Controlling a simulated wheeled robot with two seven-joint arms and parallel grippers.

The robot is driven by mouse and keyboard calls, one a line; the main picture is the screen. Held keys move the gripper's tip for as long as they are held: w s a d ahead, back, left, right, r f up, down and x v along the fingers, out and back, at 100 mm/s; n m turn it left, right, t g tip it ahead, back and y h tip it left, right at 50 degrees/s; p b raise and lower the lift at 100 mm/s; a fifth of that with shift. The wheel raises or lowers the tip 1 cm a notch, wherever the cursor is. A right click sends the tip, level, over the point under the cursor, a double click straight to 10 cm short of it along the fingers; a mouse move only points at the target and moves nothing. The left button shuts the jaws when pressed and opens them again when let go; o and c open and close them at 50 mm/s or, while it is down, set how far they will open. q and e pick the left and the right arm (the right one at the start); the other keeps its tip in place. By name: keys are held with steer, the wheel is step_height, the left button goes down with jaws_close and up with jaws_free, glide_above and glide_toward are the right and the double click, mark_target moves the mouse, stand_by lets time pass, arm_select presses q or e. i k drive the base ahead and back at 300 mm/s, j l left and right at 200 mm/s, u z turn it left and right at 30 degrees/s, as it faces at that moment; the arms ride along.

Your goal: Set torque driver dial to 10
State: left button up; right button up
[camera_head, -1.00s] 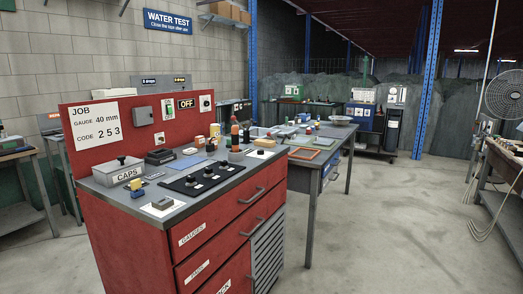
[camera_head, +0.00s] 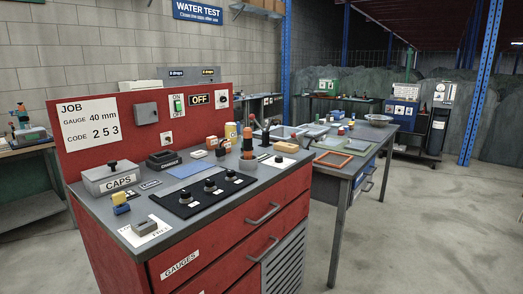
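A red workbench (camera_head: 225,225) with a grey top stands ahead of me. A black panel (camera_head: 160,203) with three round black knobs lies on its top; the middle knob (camera_head: 210,185) has pale marks around it. A screwdriver-like tool with an orange and dark handle (camera_head: 248,145) stands upright in a grey cup (camera_head: 248,163) near the bench's right part. I cannot tell for sure whether it is the torque driver. No dial number is readable. Neither of my grippers is in view.
A sign panel (camera_head: 89,124) rises behind.

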mark_target(279, 159)
steer(key=i+l+u, duration=0.4)
steer(key=l, duration=0.25)
steer(key=i+l+u, duration=0.15)
steer(key=i+l, duration=0.15)
steer(key=i+l+u, duration=0.2)
steer(key=l, duration=0.3)
steer(key=i+l+u, duration=0.2)
steer(key=l, duration=0.25)
steer(key=i+l+u, duration=0.2)
steer(key=l, duration=0.25)
steer(key=l+u, duration=0.2)
steer(key=l, duration=0.25)
steer(key=l+u, duration=0.15)
steer(key=l, duration=0.3)
steer(key=i, duration=0.05)
